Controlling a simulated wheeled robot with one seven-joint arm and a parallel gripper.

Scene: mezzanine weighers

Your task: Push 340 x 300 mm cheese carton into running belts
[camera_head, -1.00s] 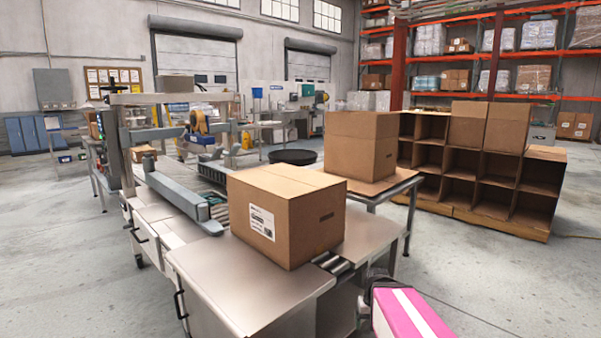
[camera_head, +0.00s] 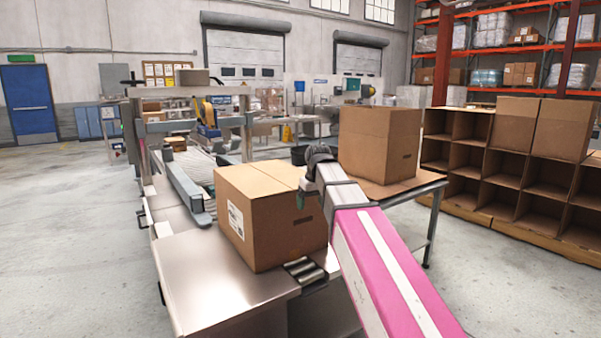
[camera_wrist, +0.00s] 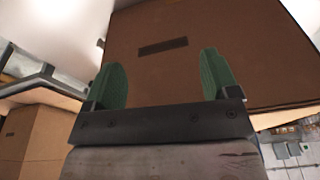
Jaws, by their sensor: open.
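The closed brown cheese carton (camera_head: 262,225) stands on the steel infeed table (camera_head: 205,280), with a white label on one side. Its face with a dark hand slot fills much of the wrist view (camera_wrist: 215,75). My gripper (camera_head: 303,198) is at the carton's right side in the head view. In the wrist view its two green fingers (camera_wrist: 161,62) are apart, facing the slotted face, with nothing between them. I cannot tell whether they touch it. The sealing machine (camera_head: 190,122) with its rails (camera_head: 183,193) stands behind the carton; belt motion cannot be told.
A second carton (camera_head: 378,143) stands on a side table (camera_head: 405,190) to the right. A cardboard pigeonhole rack (camera_head: 510,165) is farther right. The floor at left is clear.

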